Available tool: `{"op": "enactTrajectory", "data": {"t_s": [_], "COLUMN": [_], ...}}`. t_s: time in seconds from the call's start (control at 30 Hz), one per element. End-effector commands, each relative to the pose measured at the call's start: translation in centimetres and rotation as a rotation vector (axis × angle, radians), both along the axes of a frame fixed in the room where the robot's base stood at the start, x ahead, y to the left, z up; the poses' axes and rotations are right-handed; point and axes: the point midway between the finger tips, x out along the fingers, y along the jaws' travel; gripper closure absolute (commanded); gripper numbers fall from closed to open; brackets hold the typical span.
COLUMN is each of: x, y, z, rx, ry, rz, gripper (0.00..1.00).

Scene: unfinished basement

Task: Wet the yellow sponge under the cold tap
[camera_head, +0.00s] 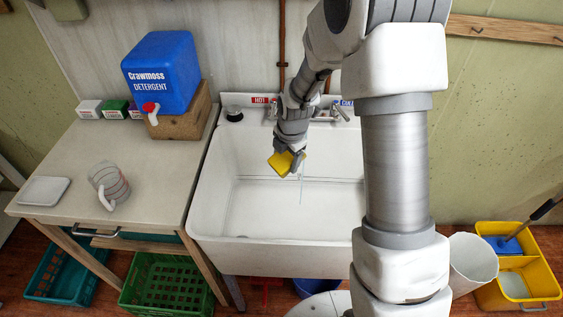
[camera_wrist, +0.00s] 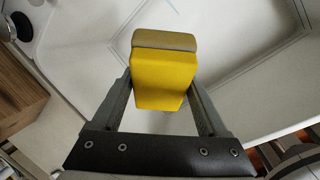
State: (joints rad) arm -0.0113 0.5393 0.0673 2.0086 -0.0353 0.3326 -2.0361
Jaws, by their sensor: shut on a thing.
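The yellow sponge (camera_head: 281,163) is held in my gripper (camera_head: 293,155) over the white sink basin (camera_head: 225,165). In the wrist view the sponge (camera_wrist: 162,80) has a duller grey-brown layer at its far end and sits between the two fingers of my gripper (camera_wrist: 160,95). A thin bluish stream of water (camera_head: 301,188) falls beside the sponge at its right. I cannot tell whether it touches the sponge. The taps (camera_head: 338,112) are at the back of the sink, under red HOT (camera_head: 261,99) and blue COLD (camera_head: 346,102) labels. My arm partly hides the spout and the COLD label.
Left of the sink, a table (camera_head: 75,165) holds a blue detergent container (camera_head: 160,75) on a wooden block, a clear jug (camera_head: 110,186) and a white dish (camera_head: 44,191). A yellow mop bucket (camera_head: 536,260) and a white bin (camera_head: 472,262) stand at right. The basin is otherwise empty.

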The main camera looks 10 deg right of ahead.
Motion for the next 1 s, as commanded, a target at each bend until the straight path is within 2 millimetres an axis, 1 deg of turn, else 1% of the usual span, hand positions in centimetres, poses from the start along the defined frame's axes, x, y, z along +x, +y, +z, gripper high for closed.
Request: {"op": "enactTrajectory", "data": {"t_s": [0.4,0.6,0.73,1.0], "x": [3.5,4.8,5.2,5.5], "y": [-2.4,-3.2,-3.5,-3.6], "z": [-0.9,-1.2,-1.3,-1.3], "rx": [0.000,0.001,0.000,0.000], "ry": [-0.001,-0.001,0.000,0.000], "rz": [-0.002,-0.002,-0.001,0.000], "gripper": [0.68,0.68,0.68,0.68]}}
